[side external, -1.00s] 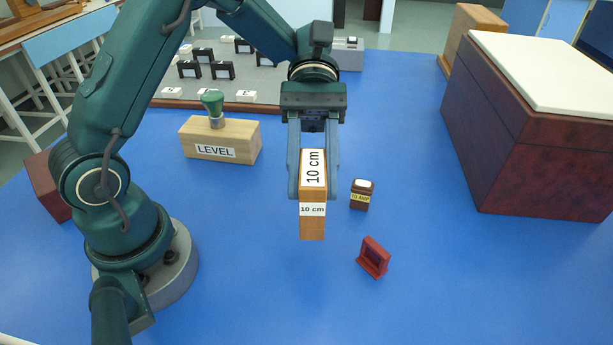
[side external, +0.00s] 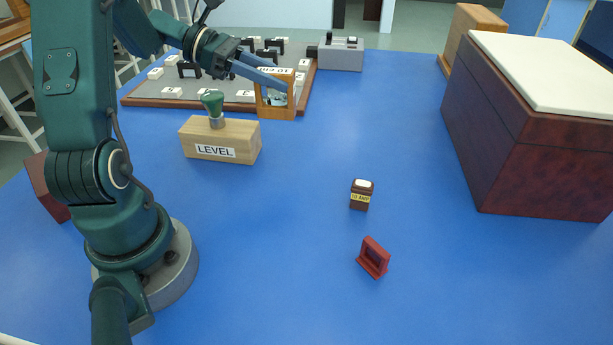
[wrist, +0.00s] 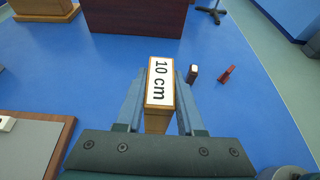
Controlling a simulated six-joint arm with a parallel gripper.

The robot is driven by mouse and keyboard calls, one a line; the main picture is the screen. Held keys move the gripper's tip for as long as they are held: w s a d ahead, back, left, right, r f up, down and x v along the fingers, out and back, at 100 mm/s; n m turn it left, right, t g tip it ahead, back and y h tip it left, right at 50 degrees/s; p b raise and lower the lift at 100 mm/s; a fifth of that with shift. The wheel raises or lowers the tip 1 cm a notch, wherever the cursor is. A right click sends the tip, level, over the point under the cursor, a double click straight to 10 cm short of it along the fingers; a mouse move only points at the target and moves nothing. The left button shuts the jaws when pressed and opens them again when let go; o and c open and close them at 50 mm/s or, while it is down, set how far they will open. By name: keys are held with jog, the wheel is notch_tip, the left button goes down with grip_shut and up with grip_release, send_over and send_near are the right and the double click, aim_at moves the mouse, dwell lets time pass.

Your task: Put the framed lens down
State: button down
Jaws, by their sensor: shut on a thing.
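The framed lens (side external: 264,103) is a wooden frame labelled "10 cm" with a pale glassy opening. My gripper (side external: 277,84) is shut on it near its top. In the side external view it hangs by the front right part of the grey board, behind the LEVEL block; I cannot tell whether it touches anything below. In the wrist view the lens frame (wrist: 160,93) sits between the two fingers of my gripper (wrist: 160,98), its white "10 cm" label facing the camera. Its lower part is hidden there.
The grey board (side external: 137,96) carries several dark holders and white labelled blocks. The LEVEL block (side external: 200,148) with its green knob stands in front of it. A small brown block (side external: 361,196) and a red frame (side external: 374,257) stand on the blue table.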

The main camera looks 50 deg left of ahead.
jog(key=shift+w+d+f, duration=1)
jog(key=shift+d+f, duration=0.6)
jog(key=shift+f, duration=0.25)
jog(key=shift+w+d+f, duration=0.95)
jog(key=shift+d+f, duration=0.6)
jog(key=shift+f, duration=0.25)
jog(key=shift+w+d+f, duration=1)
jog(key=shift+d+f, duration=0.6)
jog(key=shift+f, duration=0.25)
jog(key=shift+f, duration=0.15)
jog(key=c, duration=0.5)
grip_release()
